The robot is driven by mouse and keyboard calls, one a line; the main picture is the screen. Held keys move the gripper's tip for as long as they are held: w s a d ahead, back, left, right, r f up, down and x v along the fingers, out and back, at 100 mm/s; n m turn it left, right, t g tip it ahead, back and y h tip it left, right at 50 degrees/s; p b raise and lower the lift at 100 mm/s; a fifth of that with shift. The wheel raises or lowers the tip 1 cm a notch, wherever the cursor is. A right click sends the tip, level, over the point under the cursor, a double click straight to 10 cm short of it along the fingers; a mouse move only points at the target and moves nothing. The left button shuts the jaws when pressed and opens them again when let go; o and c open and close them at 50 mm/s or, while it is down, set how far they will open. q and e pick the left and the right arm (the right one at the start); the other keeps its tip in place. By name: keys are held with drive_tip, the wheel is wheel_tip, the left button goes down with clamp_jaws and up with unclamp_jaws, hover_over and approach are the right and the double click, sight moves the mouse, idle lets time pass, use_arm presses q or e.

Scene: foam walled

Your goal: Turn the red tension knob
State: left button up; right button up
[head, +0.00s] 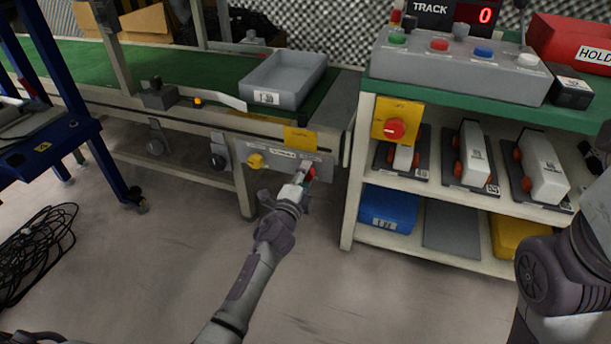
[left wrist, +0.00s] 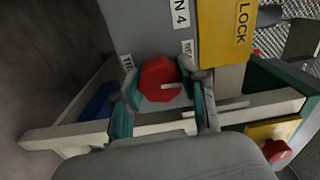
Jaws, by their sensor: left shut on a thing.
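The red tension knob (left wrist: 160,80) sits on a grey panel on the side of the conveyor frame, below a yellow label plate. In the left wrist view it lies between the two fingers of my left gripper (left wrist: 165,100), one finger on each side. In the head view my left gripper (head: 304,182) reaches the panel, and only a bit of the red knob (head: 312,173) shows past the fingers. The gripper is shut on the knob. My right arm shows at the right edge of the head view; its gripper is out of view.
A yellow knob (head: 256,161) sits left on the same panel. A grey tray (head: 283,80) stands on the green conveyor (head: 180,68). A yellow box with a red rotary switch (head: 395,128) is on the shelf post to the right.

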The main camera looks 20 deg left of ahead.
use_arm(q)
drive_tip(key=shift+m, duration=0.6)
drive_tip(key=o, duration=1.1)
drive_tip(key=shift+o, duration=0.2)
drive_tip(key=s, duration=1.2)
drive_tip(key=shift+a+f, duration=0.2)
